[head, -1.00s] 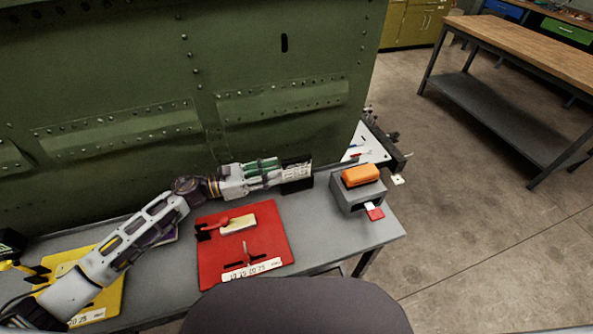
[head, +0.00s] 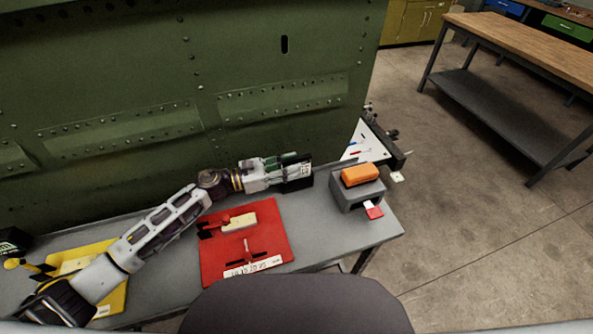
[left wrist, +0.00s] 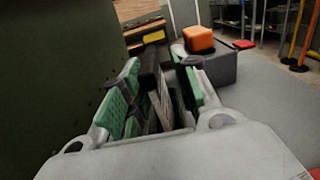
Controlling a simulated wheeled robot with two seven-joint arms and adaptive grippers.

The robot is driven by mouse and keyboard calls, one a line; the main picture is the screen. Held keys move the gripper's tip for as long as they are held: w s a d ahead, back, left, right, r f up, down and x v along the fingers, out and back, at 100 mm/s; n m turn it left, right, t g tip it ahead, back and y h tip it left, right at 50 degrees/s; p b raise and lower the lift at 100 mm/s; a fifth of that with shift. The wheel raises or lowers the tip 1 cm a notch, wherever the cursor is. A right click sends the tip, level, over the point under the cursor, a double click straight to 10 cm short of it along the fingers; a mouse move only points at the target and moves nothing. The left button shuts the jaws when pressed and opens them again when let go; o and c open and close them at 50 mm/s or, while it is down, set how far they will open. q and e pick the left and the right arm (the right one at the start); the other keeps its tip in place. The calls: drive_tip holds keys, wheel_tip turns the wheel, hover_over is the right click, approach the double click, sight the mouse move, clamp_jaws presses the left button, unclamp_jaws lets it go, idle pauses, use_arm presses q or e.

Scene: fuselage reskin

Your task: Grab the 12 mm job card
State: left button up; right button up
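My left gripper (head: 293,165) reaches in from the left along the green panel. Its green-padded fingers also show in the left wrist view (left wrist: 165,88). They stand apart, on either side of a pale printed card (left wrist: 162,104) and a black holder (left wrist: 151,68). Some gap shows beside the pads, so I see no firm hold. In the head view the black holder (head: 298,185) stands at the back of the grey bench, with the fingers reaching over it and hiding most of the card. I cannot read a size on the card. My right gripper is not in view.
A grey box (head: 346,194) with an orange block (head: 360,175) on top stands right of the holder, a red tag (head: 374,212) at its front. A red board (head: 213,270) and a yellow board (head: 113,299) lie on the bench. The green panel (head: 150,80) rises close behind.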

sight(305, 159)
use_arm(q)
drive_tip(key=shift+w+d+r, duration=0.15)
drive_tip(key=shift+w+d, duration=0.1)
drive_tip(key=shift+d, duration=0.25)
drive_tip(key=x, duration=0.1)
drive_tip(key=p+x, duration=0.1)
drive_tip(key=shift+w+d+r, duration=0.1)
drive_tip(key=shift+w+d, duration=0.1)
drive_tip(key=shift+w, duration=0.1)
drive_tip(key=shift+w+d+p, duration=0.15)
drive_tip(key=shift+d+p, duration=0.2)
drive_tip(key=shift+d, duration=0.3)
drive_tip(key=shift+c, duration=0.4)
clamp_jaws()
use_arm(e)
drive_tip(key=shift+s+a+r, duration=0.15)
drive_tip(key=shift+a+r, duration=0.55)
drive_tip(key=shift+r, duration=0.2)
